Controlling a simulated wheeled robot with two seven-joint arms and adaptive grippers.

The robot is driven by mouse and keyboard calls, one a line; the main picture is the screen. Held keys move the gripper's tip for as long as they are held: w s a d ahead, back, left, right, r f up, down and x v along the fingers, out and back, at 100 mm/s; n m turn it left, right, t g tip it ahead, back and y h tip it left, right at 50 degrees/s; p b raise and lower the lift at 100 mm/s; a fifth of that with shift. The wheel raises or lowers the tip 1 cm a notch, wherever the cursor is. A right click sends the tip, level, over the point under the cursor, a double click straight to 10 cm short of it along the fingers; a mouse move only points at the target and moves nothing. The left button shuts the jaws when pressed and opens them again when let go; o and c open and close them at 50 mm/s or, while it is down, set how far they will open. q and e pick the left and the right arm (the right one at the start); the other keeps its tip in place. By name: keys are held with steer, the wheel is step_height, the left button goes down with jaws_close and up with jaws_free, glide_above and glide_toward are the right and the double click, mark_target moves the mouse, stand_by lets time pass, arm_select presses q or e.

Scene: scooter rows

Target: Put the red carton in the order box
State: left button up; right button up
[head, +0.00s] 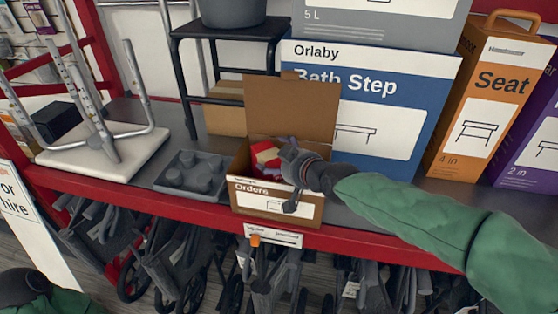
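The order box (247,200) is an open brown carton marked "Orders" on the red-edged shelf, its back flap standing up. The red carton (265,154) shows inside the box opening, tilted, with a pale patch on it; its lower part is hidden by the box's front wall. My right gripper (284,176) is at the box's right side, just right of the red carton, with its fingers spread: one over the opening, one in front of the box's front face. I cannot tell whether it touches the carton. My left arm's dark end (22,287) shows at the bottom left, fingers not visible.
A grey tray (190,178) and an upturned white stool (105,150) stand left of the box. A black step stool (232,32) and the blue Bath Step box (400,85) are behind. An orange Seat box (487,95) is right. Folded scooters hang below the shelf.

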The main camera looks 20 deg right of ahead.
steer(key=shift+s+a+f, duration=0.1)
steer(key=shift+a+f, duration=0.05)
steer(key=shift+f, duration=0.3)
steer(key=shift+s+a+f, duration=0.1)
steer(key=shift+f, duration=0.35)
steer(key=shift+w+r+p, duration=0.1)
steer(key=shift+r+p, duration=0.5)
steer(key=shift+p, duration=0.1)
steer(key=v, duration=1.2)
steer(key=shift+w+d+r, duration=0.1)
steer(key=shift+d+r, duration=0.15)
steer(key=shift+r, duration=0.2)
